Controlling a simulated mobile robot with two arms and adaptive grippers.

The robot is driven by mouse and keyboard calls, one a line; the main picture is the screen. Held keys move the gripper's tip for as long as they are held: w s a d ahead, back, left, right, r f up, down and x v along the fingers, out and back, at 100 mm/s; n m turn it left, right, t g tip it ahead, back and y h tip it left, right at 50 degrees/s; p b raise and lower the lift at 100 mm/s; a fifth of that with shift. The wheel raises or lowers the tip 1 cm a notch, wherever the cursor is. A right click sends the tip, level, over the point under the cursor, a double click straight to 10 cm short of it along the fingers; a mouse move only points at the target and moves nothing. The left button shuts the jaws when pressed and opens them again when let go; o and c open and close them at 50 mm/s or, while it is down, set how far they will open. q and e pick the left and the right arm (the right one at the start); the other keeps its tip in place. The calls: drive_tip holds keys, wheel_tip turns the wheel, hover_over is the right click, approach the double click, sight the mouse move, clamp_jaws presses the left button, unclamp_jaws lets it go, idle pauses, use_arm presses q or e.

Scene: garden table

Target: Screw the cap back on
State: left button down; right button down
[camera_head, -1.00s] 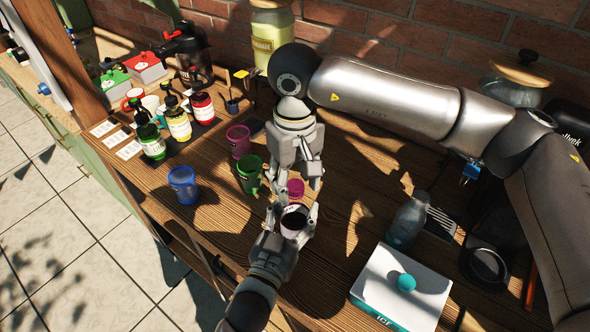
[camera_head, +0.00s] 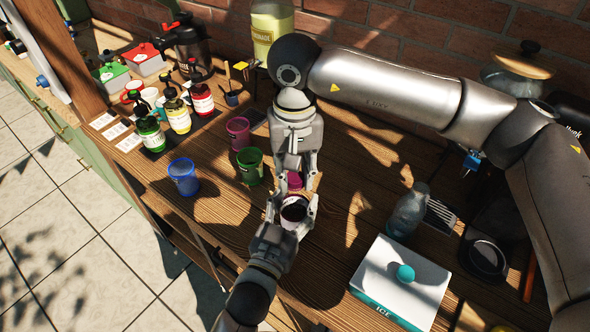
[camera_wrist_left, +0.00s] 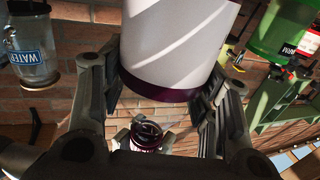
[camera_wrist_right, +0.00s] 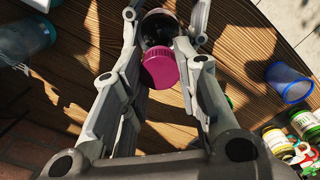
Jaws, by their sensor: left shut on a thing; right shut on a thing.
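A tub with a white label and dark purple band (camera_wrist_left: 165,90) is held between the fingers of my left gripper (camera_wrist_left: 160,95). In the head view, my left gripper (camera_head: 292,212) reaches up from below, and the tub's dark open mouth (camera_head: 294,209) shows. My right gripper (camera_head: 295,180) comes down from above and is shut on the magenta cap (camera_head: 295,184). In the right wrist view the ridged cap (camera_wrist_right: 160,70) sits between the fingers, off-centre from the dark mouth (camera_wrist_right: 157,27) and overlapping its edge. I cannot tell the gap between them.
A blue cup (camera_head: 183,177), a green cup (camera_head: 250,167) and a magenta cup (camera_head: 238,132) stand left of the grippers. Bottles (camera_head: 177,113) stand farther left. A white ice box (camera_head: 395,290) and a clear bottle (camera_head: 407,212) stand to the right. Wood between is bare.

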drive_tip(key=m, duration=1)
drive_tip(key=shift+m, duration=0.3)
drive_tip(key=m, duration=2)
drive_tip(key=shift+w+m, duration=0.1)
drive_tip(key=shift+m, duration=0.2)
use_arm(q)
drive_tip(key=shift+d, duration=0.1)
use_arm(e)
drive_tip(key=m, duration=1.1)
drive_tip(key=shift+f+m, duration=0.1)
drive_tip(key=shift+m, duration=0.2)
drive_tip(key=c, duration=1.1)
unclamp_jaws()
